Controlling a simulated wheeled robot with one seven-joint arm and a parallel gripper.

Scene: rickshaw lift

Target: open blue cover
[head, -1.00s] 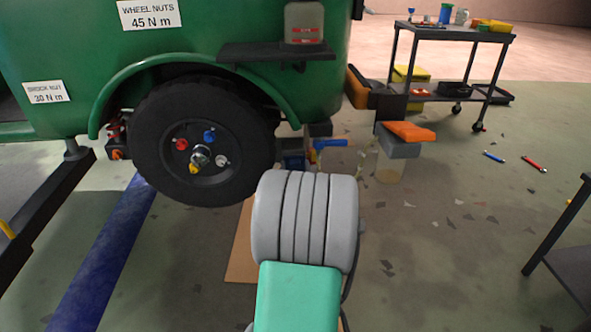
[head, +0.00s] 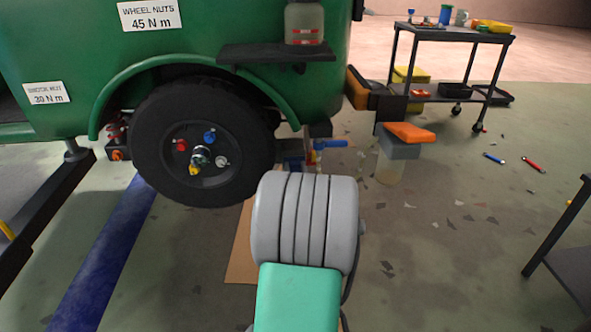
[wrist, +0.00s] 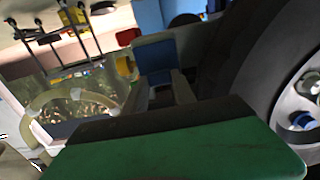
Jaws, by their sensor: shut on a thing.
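The blue cover shows in the wrist view as a blue block (wrist: 154,56) just beyond my gripper (wrist: 163,84). Its grey fingers are shut on the lower part of this block, and the exact contact is hard to see. In the head view a small bright blue piece (head: 330,143) sticks out low behind the wheel, and I cannot tell if it is the same part. My grey arm hides part of that area, and my gripper is not clear there.
The green vehicle's wheel (head: 203,142) stands close to the left; its tire (wrist: 236,75) is at right in the wrist view. A clear container with a grey and orange top (head: 408,133) is just right. A dark cart (head: 455,34) is behind.

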